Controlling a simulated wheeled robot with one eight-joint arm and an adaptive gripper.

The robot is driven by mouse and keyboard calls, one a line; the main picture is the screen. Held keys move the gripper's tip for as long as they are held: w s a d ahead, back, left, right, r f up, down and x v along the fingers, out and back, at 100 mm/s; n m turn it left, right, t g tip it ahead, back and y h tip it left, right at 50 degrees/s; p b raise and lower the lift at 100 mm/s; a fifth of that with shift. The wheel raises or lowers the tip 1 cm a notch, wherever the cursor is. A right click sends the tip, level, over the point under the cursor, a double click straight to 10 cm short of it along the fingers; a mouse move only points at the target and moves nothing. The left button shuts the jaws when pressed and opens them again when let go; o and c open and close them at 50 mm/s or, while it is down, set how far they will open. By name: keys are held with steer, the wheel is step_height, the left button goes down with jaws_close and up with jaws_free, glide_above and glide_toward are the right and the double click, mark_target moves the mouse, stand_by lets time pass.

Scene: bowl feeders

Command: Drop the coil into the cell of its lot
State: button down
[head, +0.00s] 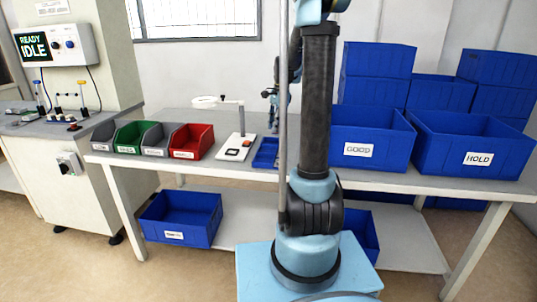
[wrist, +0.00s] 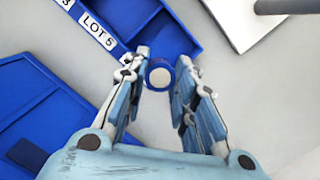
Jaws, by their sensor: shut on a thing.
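The coil (wrist: 160,77) is a small round piece with a blue rim and a pale middle in the wrist view. My gripper (wrist: 163,70) is shut on it, with a fingertip on each side. In the wrist view the coil shows just below the near corner of a blue tray with cells (wrist: 182,38). Its edge carries a "LOT 5" label (wrist: 97,33) and part of another label ending in 3. The cells in view look empty. In the head view the tray (head: 265,153) is partly hidden by my arm, and the coil cannot be made out.
Another blue tray or bin (wrist: 50,115) lies at the left in the wrist view. A white stand with a ring lamp (head: 236,147) is left of the tray. Small bins, including a red one (head: 203,145), stand farther left. GOOD (head: 385,138) and HOLD (head: 450,150) bins stand right.

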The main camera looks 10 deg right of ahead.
steer(key=shift+a+f, duration=0.15)
steer(key=shift+f, duration=1.85)
steer(key=shift+s, duration=0.1)
steer(key=c, duration=1.2)
jaws_free()
steer(key=shift+c, duration=0.2)
step_height(320, 180, up, 12)
steer(key=d, duration=0.1)
steer(key=shift+w+d, duration=0.3)
steer(key=shift+d, duration=0.05)
steer(key=shift+f, duration=0.1)
